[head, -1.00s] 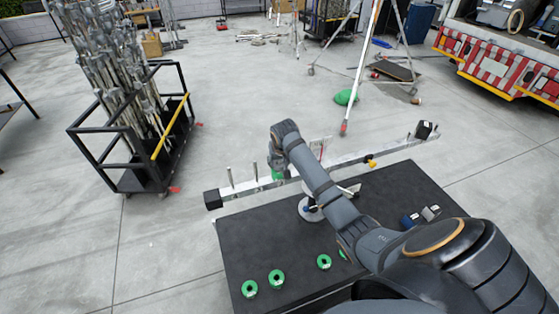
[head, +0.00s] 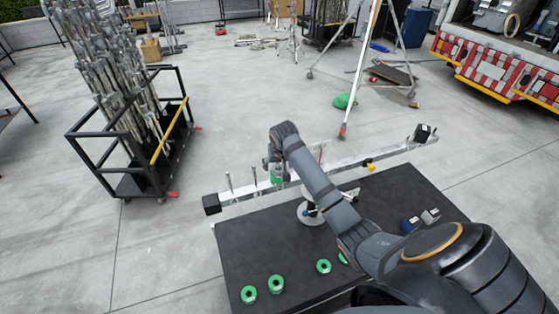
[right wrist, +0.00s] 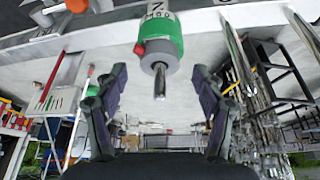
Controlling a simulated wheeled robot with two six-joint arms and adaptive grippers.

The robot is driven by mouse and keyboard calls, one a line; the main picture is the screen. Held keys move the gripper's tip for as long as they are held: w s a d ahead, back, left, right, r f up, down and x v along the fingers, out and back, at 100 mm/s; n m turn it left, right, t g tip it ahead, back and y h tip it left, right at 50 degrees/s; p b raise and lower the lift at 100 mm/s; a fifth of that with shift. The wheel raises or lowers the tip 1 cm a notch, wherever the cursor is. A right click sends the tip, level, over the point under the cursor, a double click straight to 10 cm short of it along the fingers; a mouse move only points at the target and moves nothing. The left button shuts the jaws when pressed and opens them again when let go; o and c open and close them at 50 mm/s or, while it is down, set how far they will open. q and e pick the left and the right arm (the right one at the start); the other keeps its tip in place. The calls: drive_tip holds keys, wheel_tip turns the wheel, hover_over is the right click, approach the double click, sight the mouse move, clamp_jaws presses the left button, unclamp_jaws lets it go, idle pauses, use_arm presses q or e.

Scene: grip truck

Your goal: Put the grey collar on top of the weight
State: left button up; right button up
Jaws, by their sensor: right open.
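A green weight (right wrist: 160,35) with a white marked face sits around a metal pin (right wrist: 160,88) in the right wrist view. The grey collar (right wrist: 158,62) is around the same pin, against the weight on the side of the pin's free tip. In the head view the weight (head: 279,178) shows on the long white bar, partly behind my right gripper (head: 270,165). My right gripper (right wrist: 155,100) is open, with its fingers spread either side of the pin tip, apart from the collar. My left gripper is not in view.
The white bar (head: 243,190) has bare upright pins at its left. Several green rings (head: 276,284) lie on the black table (head: 250,250). Blue and grey blocks (head: 420,218) stand at its right. A black rod cart (head: 120,140) and a tripod (head: 358,90) stand beyond.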

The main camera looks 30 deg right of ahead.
drive_tip(key=v, duration=1)
drive_tip(key=shift+r, duration=0.2)
drive_tip(key=shift+s+a, duration=0.1)
